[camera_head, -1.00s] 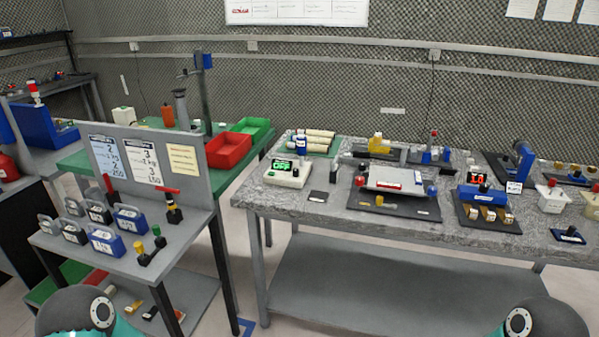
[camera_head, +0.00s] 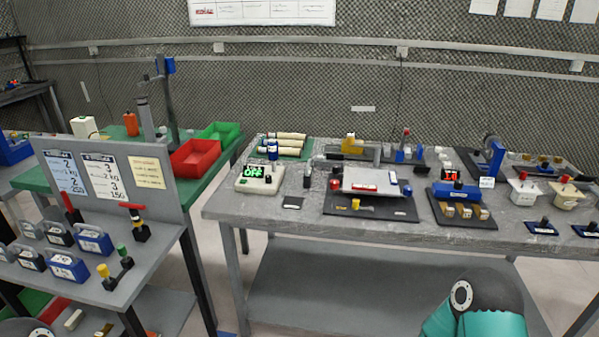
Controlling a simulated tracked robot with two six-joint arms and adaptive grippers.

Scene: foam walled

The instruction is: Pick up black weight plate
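I cannot single out a black weight plate with certainty. A dark round disc (camera_head: 493,143) stands upright at a blue stand (camera_head: 483,163) toward the back right of the grey bench. Several blue and grey handled blocks (camera_head: 68,266) with white labels stand on the left grey shelf. A small flat dark square (camera_head: 292,203) lies near the bench's front left edge. Neither gripper is in view. Only a dark and teal link of my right arm shows at the bottom right, and a small part of my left arm at the bottom left.
The grey bench (camera_head: 225,207) is crowded with devices, including one with a green display (camera_head: 259,179) and a silver plate on a black base. A red bin (camera_head: 195,161) and green bin (camera_head: 219,132) sit on the green table. Floor shows between the left shelf and bench.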

